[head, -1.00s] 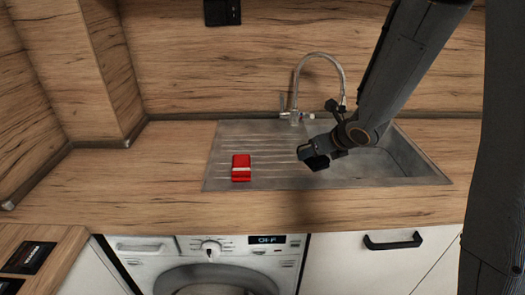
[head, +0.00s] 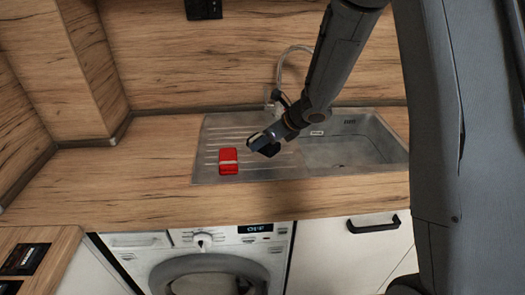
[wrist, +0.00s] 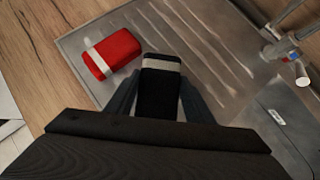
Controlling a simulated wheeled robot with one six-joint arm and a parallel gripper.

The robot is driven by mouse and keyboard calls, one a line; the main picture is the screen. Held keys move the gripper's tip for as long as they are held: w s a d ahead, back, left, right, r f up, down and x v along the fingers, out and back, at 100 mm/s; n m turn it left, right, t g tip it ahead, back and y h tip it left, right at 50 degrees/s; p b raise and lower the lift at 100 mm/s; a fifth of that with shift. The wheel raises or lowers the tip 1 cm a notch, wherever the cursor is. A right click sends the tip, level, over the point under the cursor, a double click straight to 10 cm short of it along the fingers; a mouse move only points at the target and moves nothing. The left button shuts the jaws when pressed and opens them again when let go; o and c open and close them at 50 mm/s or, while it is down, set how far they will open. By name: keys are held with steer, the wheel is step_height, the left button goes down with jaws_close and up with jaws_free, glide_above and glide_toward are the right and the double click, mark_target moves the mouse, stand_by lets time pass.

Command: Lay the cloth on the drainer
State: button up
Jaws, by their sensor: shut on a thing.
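My gripper (head: 264,142) is shut on a dark folded cloth (wrist: 160,92) with a pale band across its far end. In the wrist view the cloth sits between the two fingers. In the head view the gripper hangs over the right part of the ridged steel drainer (head: 257,172), and the cloth is hard to tell from the dark gripper. The drainer's ridges also show in the wrist view (wrist: 215,55). Whether the cloth touches the drainer cannot be told.
A red folded item (head: 228,167) with a white band lies on the drainer, just left of the gripper. The sink basin (head: 345,150) is to the right, with a tap (head: 283,70) behind. A washing machine (head: 200,240) stands below the wooden counter (head: 120,185).

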mark_target(264, 159)
steer(key=shift+f+p, duration=0.3)
steer(key=shift+f, duration=1.8)
steer(key=shift+f, duration=0.15)
steer(key=o, duration=1.2)
steer(key=shift+c, duration=0.2)
